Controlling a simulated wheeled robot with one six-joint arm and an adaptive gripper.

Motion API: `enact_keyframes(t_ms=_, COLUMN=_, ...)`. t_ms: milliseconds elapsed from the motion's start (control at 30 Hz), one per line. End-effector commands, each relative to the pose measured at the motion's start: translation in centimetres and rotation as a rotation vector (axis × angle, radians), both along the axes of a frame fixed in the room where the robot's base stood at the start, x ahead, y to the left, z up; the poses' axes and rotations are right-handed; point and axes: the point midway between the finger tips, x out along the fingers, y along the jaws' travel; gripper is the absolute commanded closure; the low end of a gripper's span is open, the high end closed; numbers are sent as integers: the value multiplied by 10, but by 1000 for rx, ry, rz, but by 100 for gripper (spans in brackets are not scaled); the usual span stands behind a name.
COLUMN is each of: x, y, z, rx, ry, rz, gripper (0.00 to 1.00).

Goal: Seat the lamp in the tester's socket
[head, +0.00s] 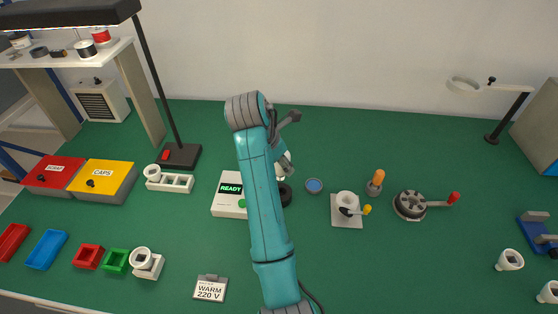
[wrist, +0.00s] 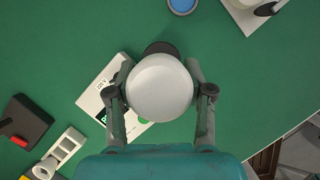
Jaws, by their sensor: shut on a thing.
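The tester (head: 229,205) is a white box with a lit READY display and a green button; its black round socket (head: 286,196) shows at its right edge, partly behind my arm. My gripper (wrist: 160,92) is shut on the lamp (wrist: 160,88), whose white round bulb faces the wrist camera between the two fingers. In the wrist view, the dark socket (wrist: 160,47) peeks out just beyond the bulb, and the tester (wrist: 88,100) lies to its left. In the head view my arm hides most of the gripper and lamp. The lamp's base is hidden, so I cannot tell whether it touches the socket.
A blue round dish (head: 314,186) and a white holder plate (head: 346,220) with a yellow-tipped lever stand to the right of the socket. A black desk lamp base (head: 182,156) and a white socket strip (head: 170,182) stand left. A WARM 220 V sign (head: 210,289) is in front.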

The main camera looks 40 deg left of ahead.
Motion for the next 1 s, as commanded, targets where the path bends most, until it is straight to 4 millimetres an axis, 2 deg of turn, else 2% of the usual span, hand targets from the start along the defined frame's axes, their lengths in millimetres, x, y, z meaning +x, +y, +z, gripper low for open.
enact_keyframes(t_ms=600, x=0, y=0, z=-48, rx=-1, ry=1, rz=0, gripper=81)
enact_keyframes(t_ms=1000, x=0, y=0, z=-54, rx=0, ry=0, rz=0, gripper=81)
